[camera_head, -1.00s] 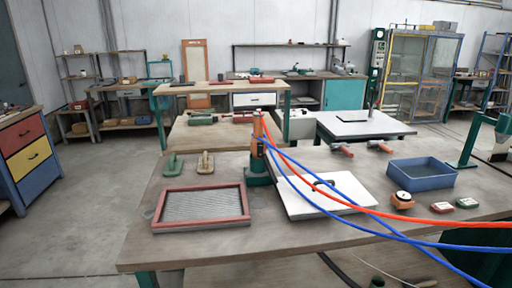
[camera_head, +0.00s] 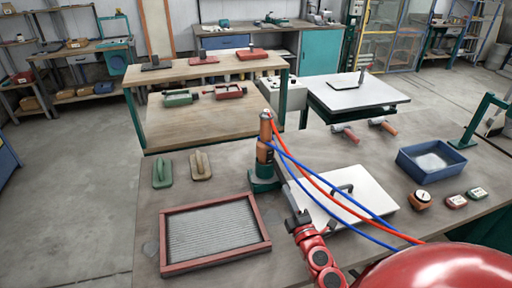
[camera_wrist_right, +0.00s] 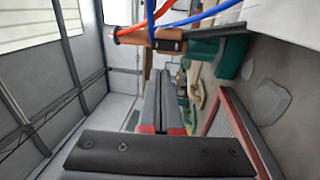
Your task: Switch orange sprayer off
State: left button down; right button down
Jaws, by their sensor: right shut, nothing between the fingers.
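The orange sprayer (camera_head: 264,150) stands upright in a teal holder (camera_head: 264,182) on the workbench, with blue and red hoses (camera_head: 335,192) running from its top to the lower right. In the right wrist view the sprayer (camera_wrist_right: 150,40) lies across the upper part, with a dark part on its side. My right gripper (camera_head: 297,216) is in front of the sprayer and a little to its right, over the white panel's left edge. It is shut and empty, apart from the sprayer; its fingers (camera_wrist_right: 162,115) show together in the right wrist view. My left gripper is out of view.
A red-framed mesh tray (camera_head: 265,248) is at front left. A blue bin (camera_head: 435,158) and a round gauge (camera_head: 420,199) are at right. The hoses cross above the panel.

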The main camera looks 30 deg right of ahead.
aim_at(270, 153)
jog(key=shift+s+d+r, duration=0.1)
jog(key=shift+s+r, duration=0.1)
jog(key=p+x, duration=0.3)
jog(key=x, duration=0.9)
jog(key=shift+w+d, duration=0.1)
jog(key=shift+w, duration=0.25)
jog(key=shift+w+d+r, duration=0.1)
jog(key=shift+w+r, duration=0.05)
jog(key=shift+w, duration=0.55)
